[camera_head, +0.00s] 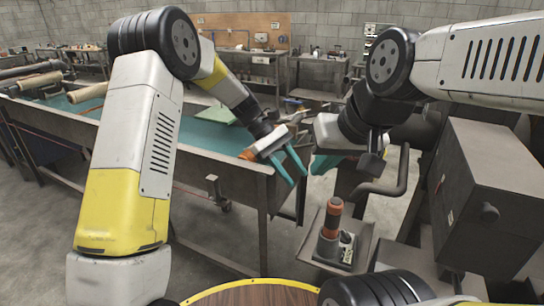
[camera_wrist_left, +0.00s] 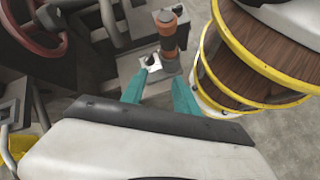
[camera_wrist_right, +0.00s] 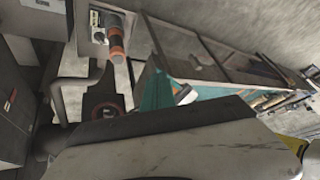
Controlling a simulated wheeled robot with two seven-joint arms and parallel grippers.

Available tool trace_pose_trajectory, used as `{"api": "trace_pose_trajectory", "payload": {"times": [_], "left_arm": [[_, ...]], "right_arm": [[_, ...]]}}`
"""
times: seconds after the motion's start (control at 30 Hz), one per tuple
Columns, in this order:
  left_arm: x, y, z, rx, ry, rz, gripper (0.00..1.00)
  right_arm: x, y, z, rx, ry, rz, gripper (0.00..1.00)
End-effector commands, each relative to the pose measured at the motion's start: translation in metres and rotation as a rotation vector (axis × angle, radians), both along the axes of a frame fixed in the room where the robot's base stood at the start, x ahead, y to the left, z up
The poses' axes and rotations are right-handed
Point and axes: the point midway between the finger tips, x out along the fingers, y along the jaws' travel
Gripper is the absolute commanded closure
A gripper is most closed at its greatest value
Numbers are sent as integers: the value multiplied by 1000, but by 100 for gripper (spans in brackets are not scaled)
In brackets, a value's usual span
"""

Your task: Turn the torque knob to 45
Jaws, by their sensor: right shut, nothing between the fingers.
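A small control panel (camera_head: 366,243) with an orange-and-grey lever (camera_head: 331,222) stands at the lower right of the head view. A small dark knob on a white dial (camera_head: 346,246) sits beside the lever, and this knob also shows in the left wrist view (camera_wrist_left: 151,61) and the right wrist view (camera_wrist_right: 99,37). Its setting is too small to read. My left gripper (camera_head: 297,178) is open and empty, above and apart from the panel. In the left wrist view its fingers (camera_wrist_left: 160,77) point toward the knob and lever. My right gripper (camera_head: 318,168) is shut and empty, also apart from the panel.
A dark machine box (camera_head: 490,190) with a side knob stands right of the panel. A bent dark pipe (camera_head: 392,186) rises behind the lever. A long table with a teal top (camera_head: 190,137) lies behind my left arm. A round wooden top with yellow rim (camera_head: 255,293) is in front.

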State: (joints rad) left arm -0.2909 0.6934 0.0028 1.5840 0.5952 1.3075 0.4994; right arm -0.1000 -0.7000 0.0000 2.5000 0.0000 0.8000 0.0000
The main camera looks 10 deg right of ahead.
Motion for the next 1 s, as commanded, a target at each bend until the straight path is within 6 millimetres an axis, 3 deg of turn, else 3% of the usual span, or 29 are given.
{"api": "trace_pose_trajectory", "payload": {"times": [0.13,0.33,0.77,0.8,1.0], "left_arm": [[-4,20,22,8,-82,-8,64],[-10,39,39,18,-159,-20,64],[-12,47,45,24,-191,-25,64],[-12,46,45,24,-191,-25,64],[-17,60,59,31,-247,-31,64]], "right_arm": [[0,0,0,0,0,0,100],[0,0,0,0,0,0,100],[0,0,0,0,0,0,100],[0,0,0,0,0,0,98],[0,0,0,0,0,0,64]]}}
